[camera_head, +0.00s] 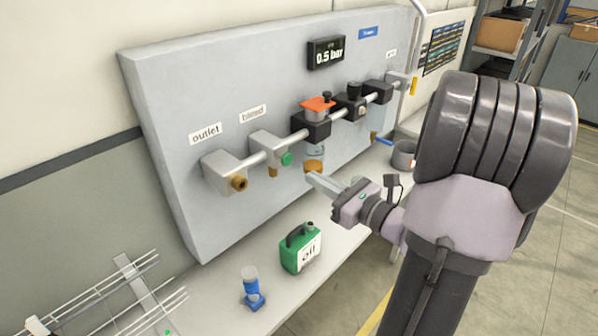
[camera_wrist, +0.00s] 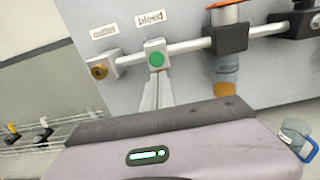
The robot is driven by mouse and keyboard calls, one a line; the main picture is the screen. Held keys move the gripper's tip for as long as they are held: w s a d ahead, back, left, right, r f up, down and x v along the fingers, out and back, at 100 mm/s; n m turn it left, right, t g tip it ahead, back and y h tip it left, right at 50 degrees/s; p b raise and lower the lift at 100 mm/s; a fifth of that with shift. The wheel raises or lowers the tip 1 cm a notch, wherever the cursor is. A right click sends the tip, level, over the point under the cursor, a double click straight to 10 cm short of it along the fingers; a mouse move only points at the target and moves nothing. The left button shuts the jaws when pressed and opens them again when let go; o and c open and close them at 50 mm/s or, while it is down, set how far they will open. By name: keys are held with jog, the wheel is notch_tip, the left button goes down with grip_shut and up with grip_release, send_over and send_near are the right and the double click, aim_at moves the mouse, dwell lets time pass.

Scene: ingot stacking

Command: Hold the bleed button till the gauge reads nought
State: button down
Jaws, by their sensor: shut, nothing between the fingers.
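The gauge (camera_head: 327,53) is a black display on the grey panel and reads 0.5 bar. The bleed button (camera_head: 286,159) is a round green knob on the block under the "bleed" label. It also shows in the wrist view (camera_wrist: 157,60), facing the camera. My gripper (camera_head: 311,177) is shut with nothing in it. In the head view its tips are a little right of and below the button, apart from it. In the wrist view the tips (camera_wrist: 158,76) point up at the button's block from just below the green face.
The outlet block (camera_head: 226,173) is left of bleed on the same pipe. An orange-topped unit (camera_head: 318,104) with a clear bowl stands to the right, close to my gripper. A green oil can (camera_head: 300,248) and a blue-based bottle (camera_head: 251,287) stand on the bench. A wire rack (camera_head: 130,290) is at left.

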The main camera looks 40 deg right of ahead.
aim_at(285, 158)
jog(key=w, duration=0.5)
jog(key=shift+w+a+b, duration=0.2)
jog(key=shift+w+b, duration=0.1)
jog(key=shift+w, duration=0.05)
